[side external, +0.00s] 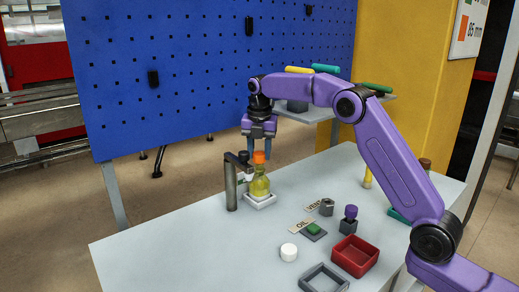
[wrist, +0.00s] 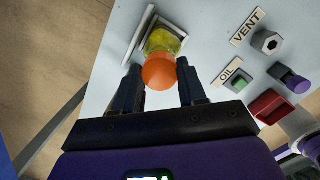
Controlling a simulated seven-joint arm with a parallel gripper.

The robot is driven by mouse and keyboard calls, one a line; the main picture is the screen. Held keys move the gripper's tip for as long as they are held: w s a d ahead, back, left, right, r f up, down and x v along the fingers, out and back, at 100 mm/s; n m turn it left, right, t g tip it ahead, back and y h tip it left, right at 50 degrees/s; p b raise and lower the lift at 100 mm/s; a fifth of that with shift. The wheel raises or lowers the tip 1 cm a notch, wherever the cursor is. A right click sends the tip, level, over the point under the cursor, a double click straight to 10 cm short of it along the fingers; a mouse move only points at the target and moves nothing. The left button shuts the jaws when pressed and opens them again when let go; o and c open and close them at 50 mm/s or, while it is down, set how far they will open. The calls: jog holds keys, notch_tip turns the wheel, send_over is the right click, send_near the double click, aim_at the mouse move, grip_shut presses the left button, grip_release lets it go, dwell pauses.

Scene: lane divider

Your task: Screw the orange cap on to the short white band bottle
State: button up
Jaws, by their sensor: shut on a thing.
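The orange cap (side external: 259,157) is at the mouth of a yellow-green see-through bottle (side external: 260,186). The bottle stands upright in a white square holder (side external: 262,202) on the table. I cannot make out a white band on it. My gripper (side external: 257,154) points down from above and is shut on the orange cap. In the wrist view, the cap (wrist: 159,71) sits between the two fingertips (wrist: 159,76) and hides part of the bottle (wrist: 162,41). I cannot tell how far the cap is seated.
A grey post (side external: 231,187) with a side arm stands close left of the bottle. A white round piece (side external: 289,252), OIL (side external: 302,225) and VENT labels, a green-topped block (side external: 314,230), a purple-topped piece (side external: 349,218) and a red tray (side external: 354,256) lie to the right. The table's front left is clear.

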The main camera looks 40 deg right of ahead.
jog(key=shift+f, duration=1.1)
jog(key=o, duration=1.1)
notch_tip(320, 180, up, 12)
jog(key=s, duration=0.1)
jog(key=shift+a, duration=0.45)
jog(key=shift+s, duration=0.1)
